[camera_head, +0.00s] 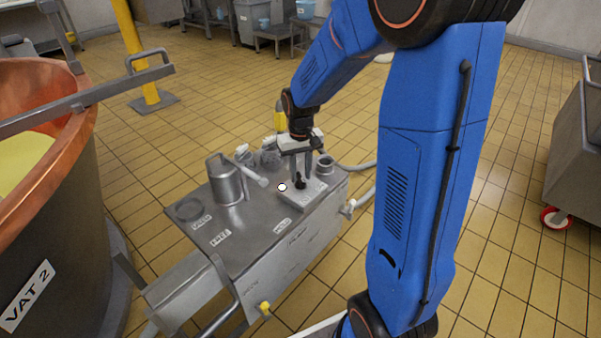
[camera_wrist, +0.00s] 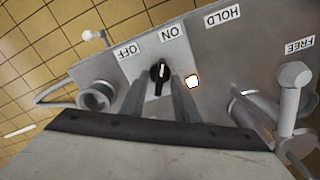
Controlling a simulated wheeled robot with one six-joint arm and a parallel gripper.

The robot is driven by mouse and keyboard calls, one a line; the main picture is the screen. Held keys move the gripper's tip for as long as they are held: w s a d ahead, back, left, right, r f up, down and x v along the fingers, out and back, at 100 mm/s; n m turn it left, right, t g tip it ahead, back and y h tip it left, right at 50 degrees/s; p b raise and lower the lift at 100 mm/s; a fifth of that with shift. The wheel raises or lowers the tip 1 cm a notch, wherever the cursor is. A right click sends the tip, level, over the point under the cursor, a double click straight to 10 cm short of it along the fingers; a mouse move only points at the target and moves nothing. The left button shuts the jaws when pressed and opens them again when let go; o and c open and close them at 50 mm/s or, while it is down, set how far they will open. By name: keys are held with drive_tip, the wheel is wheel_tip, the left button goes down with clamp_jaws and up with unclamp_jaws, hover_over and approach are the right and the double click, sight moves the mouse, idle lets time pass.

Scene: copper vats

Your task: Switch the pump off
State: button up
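The pump's black rotary switch (camera_wrist: 159,74) sits on a light plate (camera_head: 309,194) on the steel pump cart (camera_head: 250,228). In the wrist view, the ON label (camera_wrist: 172,31) and OFF label (camera_wrist: 128,51) stand beyond the knob. The knob's white line points up the picture, nearer to ON than to OFF. My gripper (camera_head: 296,176) points down over the plate. Its fingers (camera_wrist: 158,84) are apart, one on each side of the knob in the wrist view. I cannot tell whether either finger touches it.
The copper vat (camera_head: 50,160) is at left. Tiled floor lies open behind.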

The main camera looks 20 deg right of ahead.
clamp_jaws()
drive_tip(key=shift+n, duration=0.3)
drive_tip(key=n, duration=0.5)
drive_tip(key=shift+n, duration=0.3)
drive_tip(key=n, duration=0.5)
drive_tip(key=shift+n, duration=0.4)
unclamp_jaws()
